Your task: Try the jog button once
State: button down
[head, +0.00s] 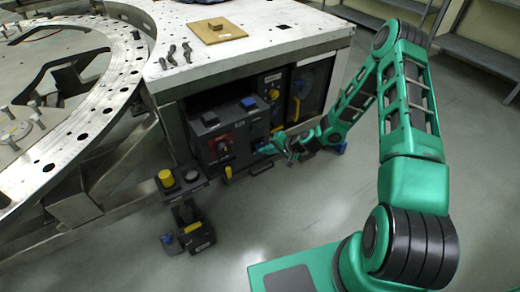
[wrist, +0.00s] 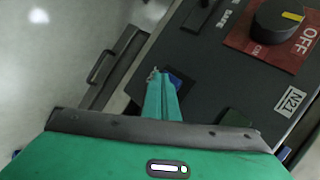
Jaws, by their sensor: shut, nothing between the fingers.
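A dark control box (head: 231,128) stands under the table in the head view. Its front has a red plate with a black rotary knob (wrist: 279,20), its yellow mark near the word OFF. A blue square button (wrist: 174,80) on this face is partly hidden behind my fingers in the wrist view. No label saying jog is readable. My gripper (wrist: 158,75) is shut and empty, its fingertips at the blue button's left edge. I cannot tell whether they touch it. In the head view my gripper (head: 269,150) is at the box's right front.
A pedestal with a yellow button (head: 166,178) and a grey button (head: 192,175) stands left of the box. The metal table (head: 270,40) overhangs the box and carries a wooden block and small tools. A large ring plate (head: 105,105) is at left.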

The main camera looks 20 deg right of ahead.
jog(key=shift+s+d, duration=0.2)
jog(key=shift+s, duration=0.4)
jog(key=shift+s+d, duration=0.25)
jog(key=shift+s, duration=0.55)
jog(key=shift+s+d, duration=0.3)
jog(key=shift+s, duration=0.5)
jog(key=shift+s+d, duration=0.25)
jog(key=shift+s, duration=0.55)
jog(key=s+d+r+n+g+h, duration=0.25)
jog(key=s+d+r, duration=0.5)
jog(key=r, duration=0.45)
jog(key=s+d+r+n+g+h, duration=0.25)
jog(key=s+d+r, duration=0.5)
jog(key=r, duration=0.45)
jog(key=s+r+m+g, duration=0.1)
jog(key=s+r+m, duration=0.1)
jog(key=s+r, duration=0.5)
jog(key=s+d+r+m+g+h, duration=0.1)
jog(key=s+r, duration=0.6)
jog(key=s, duration=0.8)
jog(key=shift+s+d+m, duration=0.15)
jog(key=shift+s+m, duration=0.1)
jog(key=shift+m, duration=0.25)
jog(key=shift+r, duration=0.1)
